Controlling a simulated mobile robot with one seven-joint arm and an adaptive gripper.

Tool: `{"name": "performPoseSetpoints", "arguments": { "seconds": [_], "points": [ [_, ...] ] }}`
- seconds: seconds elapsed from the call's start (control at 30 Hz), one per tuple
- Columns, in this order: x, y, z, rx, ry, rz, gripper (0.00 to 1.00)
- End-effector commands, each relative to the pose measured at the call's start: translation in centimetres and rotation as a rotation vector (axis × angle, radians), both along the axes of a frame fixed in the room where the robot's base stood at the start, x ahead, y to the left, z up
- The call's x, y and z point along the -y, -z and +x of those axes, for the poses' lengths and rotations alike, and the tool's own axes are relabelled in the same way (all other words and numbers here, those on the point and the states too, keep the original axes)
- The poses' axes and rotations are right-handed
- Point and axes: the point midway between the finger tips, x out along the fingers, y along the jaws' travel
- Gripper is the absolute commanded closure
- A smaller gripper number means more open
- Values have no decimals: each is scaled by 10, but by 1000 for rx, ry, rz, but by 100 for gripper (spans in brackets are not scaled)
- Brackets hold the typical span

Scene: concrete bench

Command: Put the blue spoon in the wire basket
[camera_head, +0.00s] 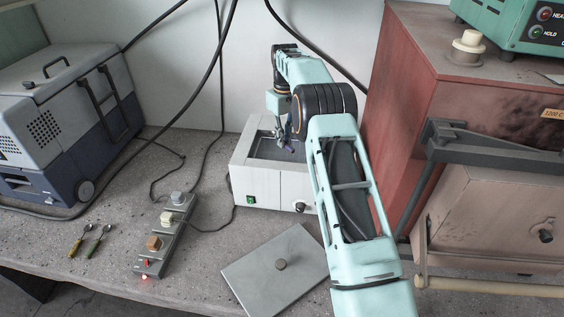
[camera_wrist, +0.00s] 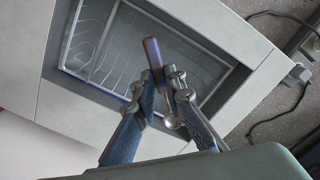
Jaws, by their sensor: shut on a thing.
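The blue spoon (camera_wrist: 153,57) is between the fingers of my gripper (camera_wrist: 166,90) in the wrist view. Its dark blue handle points up the picture and its metal bowl shows below the fingers. My gripper is shut on it. The wire basket (camera_wrist: 100,35) sits inside the open white bath, with its thin wires showing behind the spoon. In the head view my gripper (camera_head: 289,138) is over the bath opening, and the spoon is too small there to make out clearly. I cannot tell how high the spoon is above the basket floor.
The white bath (camera_head: 250,185) stands against the red cabinet (camera_head: 400,110). A grey lid (camera_head: 262,283) lies in front of it. A power strip (camera_head: 163,238) with cables is to its left.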

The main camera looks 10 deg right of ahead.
Motion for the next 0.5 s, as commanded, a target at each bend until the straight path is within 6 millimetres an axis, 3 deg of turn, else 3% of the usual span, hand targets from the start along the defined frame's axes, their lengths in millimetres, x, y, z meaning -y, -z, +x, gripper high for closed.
{"name": "performPoseSetpoints", "arguments": {
  "seconds": [0.2, 0.5],
  "points": [
    [0, 42, -1, -4, 0, 0, 100],
    [0, 70, -1, -3, 0, 0, 100]
  ]
}}
